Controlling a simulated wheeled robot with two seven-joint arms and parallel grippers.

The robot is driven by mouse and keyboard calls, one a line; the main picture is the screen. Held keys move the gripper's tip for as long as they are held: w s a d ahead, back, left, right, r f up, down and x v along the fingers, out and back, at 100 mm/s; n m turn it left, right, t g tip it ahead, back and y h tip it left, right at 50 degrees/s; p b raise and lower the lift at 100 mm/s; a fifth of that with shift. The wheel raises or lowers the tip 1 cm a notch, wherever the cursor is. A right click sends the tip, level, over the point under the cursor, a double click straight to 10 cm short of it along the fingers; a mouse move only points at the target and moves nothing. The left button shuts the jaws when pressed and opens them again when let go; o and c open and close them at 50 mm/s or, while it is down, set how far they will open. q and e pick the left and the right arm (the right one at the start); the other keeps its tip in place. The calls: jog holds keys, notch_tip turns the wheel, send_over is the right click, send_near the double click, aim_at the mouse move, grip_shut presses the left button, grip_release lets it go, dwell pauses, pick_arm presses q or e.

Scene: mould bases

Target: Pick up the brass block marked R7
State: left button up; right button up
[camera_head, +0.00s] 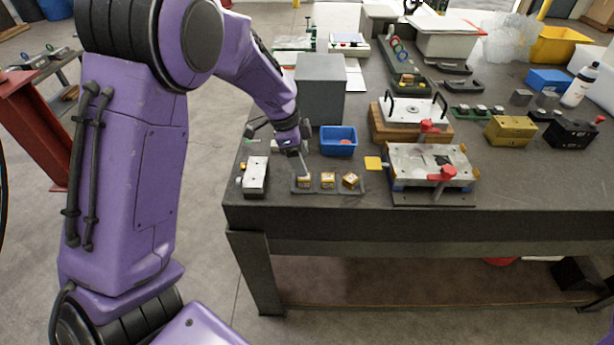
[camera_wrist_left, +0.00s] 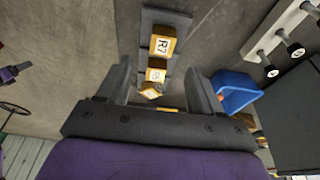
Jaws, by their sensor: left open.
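The brass block marked R7 (camera_wrist_left: 162,45) lies at the top of a row of yellow blocks in the left wrist view. Its label faces up. Two more blocks (camera_wrist_left: 155,75) sit below it there, their labels too small to read. In the head view the row sits on a dark tray (camera_head: 314,191); R7 seems to be the left block (camera_head: 303,182), though its marking is unreadable there. My left gripper (camera_head: 299,160) is open and empty, close to that left block. Its fingers (camera_wrist_left: 158,68) appear on either side of the row in the wrist view. My right gripper is not in view.
A blue bin (camera_head: 338,142) stands behind the row, with a grey box (camera_head: 320,88) behind it. A pale metal block (camera_head: 256,175) lies left of the tray. A yellow tab (camera_head: 373,163) and a clamped mould base (camera_head: 428,168) are to the right. The table's front edge is close.

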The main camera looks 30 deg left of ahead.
aim_at(304, 180)
pick_arm(q)
jog(key=p+x, duration=0.1)
jog(key=x, duration=0.1)
jog(key=a+x, duration=0.1)
jog(key=x, duration=0.2)
jog(key=shift+s+f+p, duration=0.15)
jog(key=shift+f+p, duration=0.25)
jog(key=shift+d+f, duration=0.1)
jog(key=shift+f, duration=0.15)
jog(key=shift+s, duration=0.1)
grip_shut()
jog(key=shift+r, duration=0.1)
